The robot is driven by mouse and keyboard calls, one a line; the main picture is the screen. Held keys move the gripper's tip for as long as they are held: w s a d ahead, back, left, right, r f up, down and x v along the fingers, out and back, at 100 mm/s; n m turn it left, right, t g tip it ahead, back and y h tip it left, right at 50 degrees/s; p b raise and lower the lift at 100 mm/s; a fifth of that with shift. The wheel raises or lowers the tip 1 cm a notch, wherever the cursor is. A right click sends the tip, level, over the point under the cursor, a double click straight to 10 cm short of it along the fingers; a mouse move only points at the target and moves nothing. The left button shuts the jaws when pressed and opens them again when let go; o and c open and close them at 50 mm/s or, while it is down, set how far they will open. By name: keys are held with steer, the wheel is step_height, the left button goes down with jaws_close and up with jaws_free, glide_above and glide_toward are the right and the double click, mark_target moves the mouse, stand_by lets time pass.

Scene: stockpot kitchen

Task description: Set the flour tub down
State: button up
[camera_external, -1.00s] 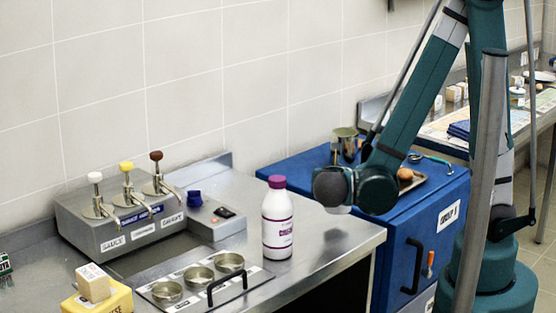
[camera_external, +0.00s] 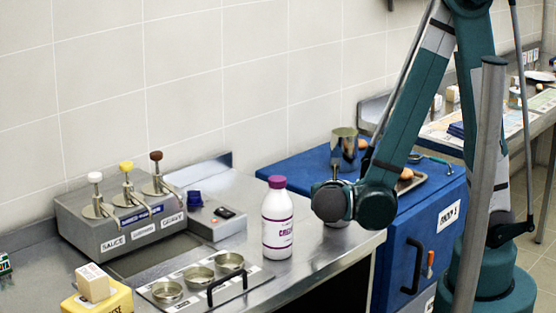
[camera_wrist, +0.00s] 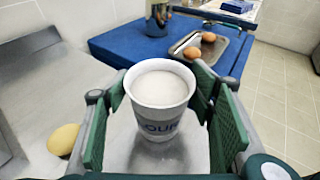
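The flour tub (camera_wrist: 159,100) is a white cup-shaped tub filled with white, with part of a dark label showing "OUR". In the external view my gripper (camera_external: 338,208) is low over the right end of the steel counter (camera_external: 318,240), right of the white bottle. Only a small pale part of the tub (camera_external: 338,223) shows beneath it. I cannot tell whether the tub's base touches the counter.
A white bottle with a purple cap (camera_external: 277,225) stands close on the left. A yellowish rounded item (camera_wrist: 63,139) lies left of my gripper. Beyond is the blue cabinet (camera_external: 290,165) with a metal tin (camera_external: 344,150) and a tray with brown rounded items (camera_wrist: 208,37).

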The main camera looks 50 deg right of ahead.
steer(key=shift+o, duration=1.3)
steer(key=shift+r, duration=0.2)
steer(key=p+v, duration=0.2)
steer(key=v, duration=0.5)
steer(key=shift+s+a, duration=0.15)
steer(key=shift+a, duration=0.05)
steer(key=shift+r, duration=0.15)
